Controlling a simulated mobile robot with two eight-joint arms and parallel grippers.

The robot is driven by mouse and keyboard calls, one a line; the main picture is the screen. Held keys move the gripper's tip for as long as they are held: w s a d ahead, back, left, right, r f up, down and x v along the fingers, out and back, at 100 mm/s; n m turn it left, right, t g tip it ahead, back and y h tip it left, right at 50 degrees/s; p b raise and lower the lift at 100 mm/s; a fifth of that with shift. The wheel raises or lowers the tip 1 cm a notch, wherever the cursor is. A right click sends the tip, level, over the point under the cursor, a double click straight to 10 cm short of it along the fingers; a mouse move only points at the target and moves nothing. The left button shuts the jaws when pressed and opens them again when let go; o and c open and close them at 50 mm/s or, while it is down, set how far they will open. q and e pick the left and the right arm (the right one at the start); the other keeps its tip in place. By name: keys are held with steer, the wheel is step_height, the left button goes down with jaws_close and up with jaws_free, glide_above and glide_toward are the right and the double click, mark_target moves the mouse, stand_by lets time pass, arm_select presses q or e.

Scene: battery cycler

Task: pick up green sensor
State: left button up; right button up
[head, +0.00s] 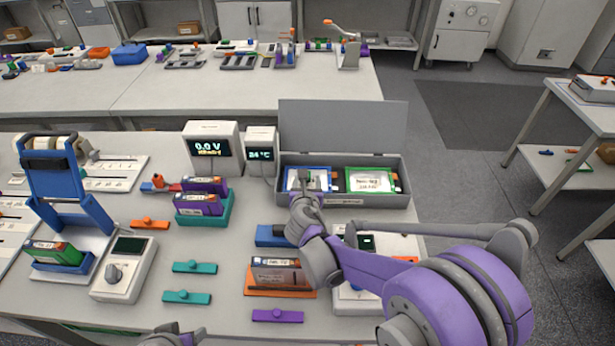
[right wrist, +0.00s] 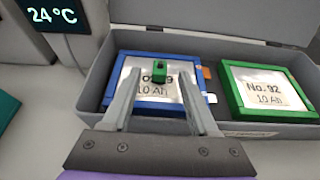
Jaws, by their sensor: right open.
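The green sensor (right wrist: 160,72) is a small green block with a dark spot. In the right wrist view it rests on the label of a blue-framed battery cell (right wrist: 127,70) in the open grey case. My right gripper (right wrist: 157,88) is open. Its fingertips lie to the left and right of the sensor in the picture, with nothing held; I cannot tell their height above the cell. In the head view my right gripper (head: 306,180) reaches over the blue-framed cell (head: 322,184) and hides the sensor.
A green-framed cell (head: 370,181) lies right of the blue one in the grey case (head: 345,201), whose lid (head: 344,128) stands open behind. A small temperature display (head: 261,154) stands left of the case.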

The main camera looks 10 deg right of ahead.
steer(key=shift+x, duration=0.8)
steer(key=shift+s, duration=0.1)
jaws_close()
